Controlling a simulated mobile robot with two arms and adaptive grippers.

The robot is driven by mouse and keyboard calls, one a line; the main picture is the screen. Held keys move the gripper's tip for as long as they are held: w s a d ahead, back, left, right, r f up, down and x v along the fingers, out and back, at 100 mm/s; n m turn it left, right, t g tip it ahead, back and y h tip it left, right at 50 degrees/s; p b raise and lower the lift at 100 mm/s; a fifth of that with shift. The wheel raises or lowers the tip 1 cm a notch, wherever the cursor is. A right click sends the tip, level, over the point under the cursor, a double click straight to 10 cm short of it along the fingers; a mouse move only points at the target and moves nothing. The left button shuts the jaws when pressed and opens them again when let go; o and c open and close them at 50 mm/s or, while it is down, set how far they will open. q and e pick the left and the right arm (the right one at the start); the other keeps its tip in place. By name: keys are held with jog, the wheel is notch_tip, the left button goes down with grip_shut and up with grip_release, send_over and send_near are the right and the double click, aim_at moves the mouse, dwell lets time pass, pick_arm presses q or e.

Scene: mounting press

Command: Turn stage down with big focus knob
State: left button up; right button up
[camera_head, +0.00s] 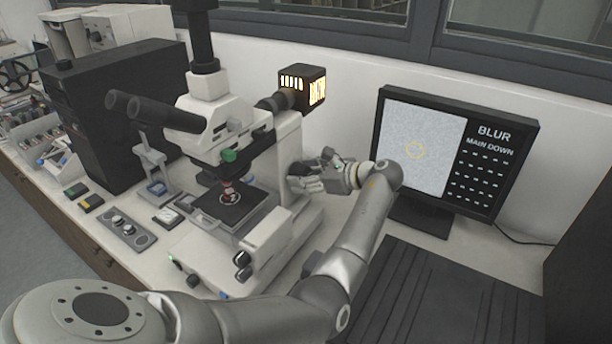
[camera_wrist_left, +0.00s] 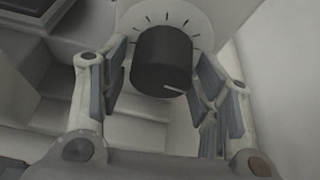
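The microscope (camera_head: 285,150) stands on the bench, with its dark stage (camera_head: 252,208) under the objective. A black focus knob (camera_wrist_left: 163,58), with a white line on its face and a pale marked dial behind it, shows in the left wrist view. My left gripper (camera_head: 318,172) is at the right side of the microscope. It is open, with one finger on either side of the knob and a visible gap on both sides. My right gripper is out of view.
A monitor (camera_head: 486,205) at the right reads "BLUR" and "MAIN DOWN" beside a grey picture with a yellow ring. A dark ribbed mat (camera_head: 420,300) lies in front of it. A black box (camera_head: 125,110) and a small control panel (camera_head: 128,232) stand left of the microscope.

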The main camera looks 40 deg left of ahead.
pick_arm(q)
jog(key=c, duration=0.6)
jog(key=shift+r+n+t+p, duration=0.1)
jog(key=shift+n+t+p, duration=0.4)
jog(key=shift+n+p, duration=0.35)
jog(key=shift+c, duration=0.2)
jog(key=shift+n+t+p, duration=0.5)
jog(key=shift+n, duration=0.05)
jog(key=shift+n+t+y, duration=0.3)
jog(key=shift+n+t, duration=0.2)
jog(key=shift+n, duration=0.3)
jog(key=o, duration=1)
